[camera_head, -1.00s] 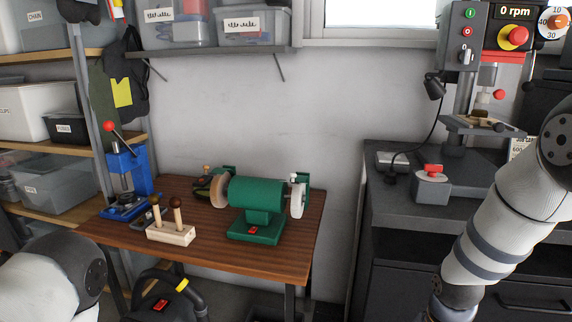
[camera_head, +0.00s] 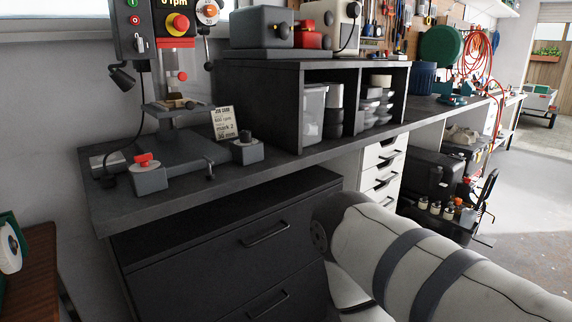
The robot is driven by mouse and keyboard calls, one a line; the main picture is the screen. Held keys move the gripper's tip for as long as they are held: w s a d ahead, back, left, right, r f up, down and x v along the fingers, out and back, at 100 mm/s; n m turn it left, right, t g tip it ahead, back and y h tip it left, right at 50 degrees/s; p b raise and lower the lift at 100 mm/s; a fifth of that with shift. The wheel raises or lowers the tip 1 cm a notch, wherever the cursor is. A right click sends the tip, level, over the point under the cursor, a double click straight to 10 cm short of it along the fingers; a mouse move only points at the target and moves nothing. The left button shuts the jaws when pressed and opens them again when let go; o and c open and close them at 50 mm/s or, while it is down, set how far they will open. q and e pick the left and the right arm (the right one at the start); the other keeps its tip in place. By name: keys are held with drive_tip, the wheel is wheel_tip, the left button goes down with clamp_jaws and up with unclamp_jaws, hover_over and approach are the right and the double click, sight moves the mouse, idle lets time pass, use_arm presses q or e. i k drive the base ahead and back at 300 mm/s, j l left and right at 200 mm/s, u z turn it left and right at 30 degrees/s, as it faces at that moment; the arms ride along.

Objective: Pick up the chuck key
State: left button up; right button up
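I cannot make out a chuck key in this view. The drill press (camera_head: 157,40) stands at the left end of the dark workbench. A small tan piece (camera_head: 178,103) lies on the press table (camera_head: 160,112). My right arm crosses the lower right of the view, in front of the drawers. Its gripper does not show. My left arm and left gripper are out of view.
A grey box with a red knob (camera_head: 150,179) and one with a black knob (camera_head: 247,151) stand by the press base. A job card (camera_head: 224,122) stands behind. A dark shelf unit (camera_head: 287,110) is to the right. The bench front edge (camera_head: 190,203) is largely clear.

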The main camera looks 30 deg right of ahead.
sight(210, 176)
drive_tip(key=z, duration=0.4)
drive_tip(key=i+l+u, duration=0.2)
drive_tip(key=l, duration=0.2)
drive_tip(key=i+l+u, duration=0.2)
drive_tip(key=l, duration=0.25)
drive_tip(key=l+u, duration=0.25)
drive_tip(key=l, duration=0.15)
drive_tip(key=i+l+u, duration=0.2)
drive_tip(key=l, duration=0.3)
drive_tip(key=k, duration=0.1)
